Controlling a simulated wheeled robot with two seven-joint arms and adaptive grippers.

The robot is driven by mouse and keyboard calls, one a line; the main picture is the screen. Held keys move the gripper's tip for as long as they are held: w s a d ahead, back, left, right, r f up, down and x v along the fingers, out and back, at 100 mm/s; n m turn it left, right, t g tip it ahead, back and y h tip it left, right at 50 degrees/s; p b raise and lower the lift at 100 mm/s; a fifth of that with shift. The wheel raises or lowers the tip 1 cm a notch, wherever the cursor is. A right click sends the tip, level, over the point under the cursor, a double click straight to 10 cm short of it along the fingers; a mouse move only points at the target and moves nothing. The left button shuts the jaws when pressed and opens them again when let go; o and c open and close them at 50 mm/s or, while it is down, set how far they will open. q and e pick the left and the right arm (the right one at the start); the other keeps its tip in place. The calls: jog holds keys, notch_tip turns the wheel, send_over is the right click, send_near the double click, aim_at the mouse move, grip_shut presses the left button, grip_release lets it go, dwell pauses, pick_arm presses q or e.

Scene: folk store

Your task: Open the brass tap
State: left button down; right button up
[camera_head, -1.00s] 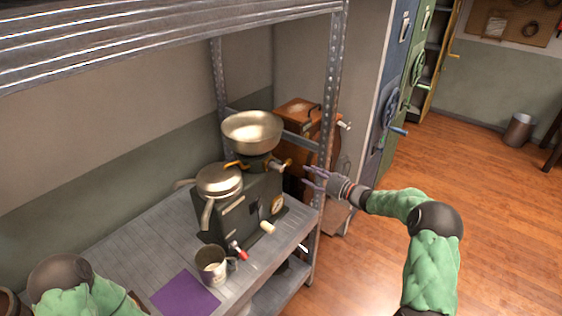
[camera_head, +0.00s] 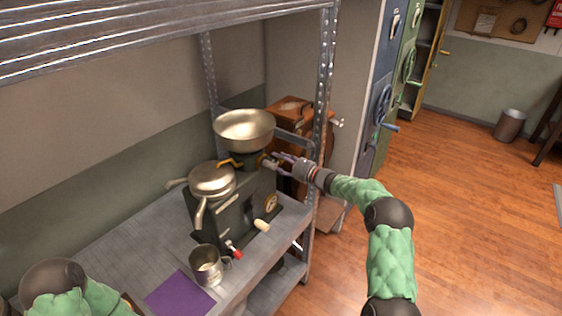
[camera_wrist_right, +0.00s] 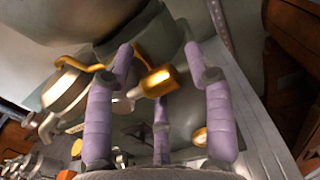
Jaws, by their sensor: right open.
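The brass tap (camera_head: 266,160) is on the dark machine (camera_head: 235,205), just below its wide metal bowl (camera_head: 244,129). In the right wrist view, the tap's brass body (camera_wrist_right: 157,81) lies between the purple fingers, with a curved brass spout (camera_wrist_right: 82,65) to its left. My right gripper (camera_head: 279,163) is open, its fingers reaching in from the right around or beside the tap; I cannot tell whether they touch it. It also shows in the right wrist view (camera_wrist_right: 160,100). My left arm shows at the lower left; its gripper is out of view.
The machine stands on a grey metal shelf (camera_head: 130,232) with a metal cup (camera_head: 206,268) and a purple sheet (camera_head: 180,295). A wooden cabinet (camera_head: 290,112) is behind. The floor at right is open.

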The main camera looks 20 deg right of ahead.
grip_shut()
jog(key=shift+f, duration=0.1)
jog(key=shift+f+m+b, duration=0.55)
jog(key=shift+m+b, duration=0.6)
jog(key=shift+m, duration=0.05)
jog(key=shift+s+a+f+m+b, duration=0.3)
jog(key=shift+a+f+m+b, duration=0.15)
jog(key=shift+m, duration=1.45)
jog(key=shift+s+a+f+m+b, duration=0.3)
jog(key=shift+f+m+b, duration=0.25)
jog(key=shift+m, duration=1.35)
jog(key=shift+s+a+f+m+b, duration=0.3)
jog(key=shift+a+f+m+b, duration=0.15)
jog(key=shift+m, duration=1.45)
jog(key=shift+f, duration=0.1)
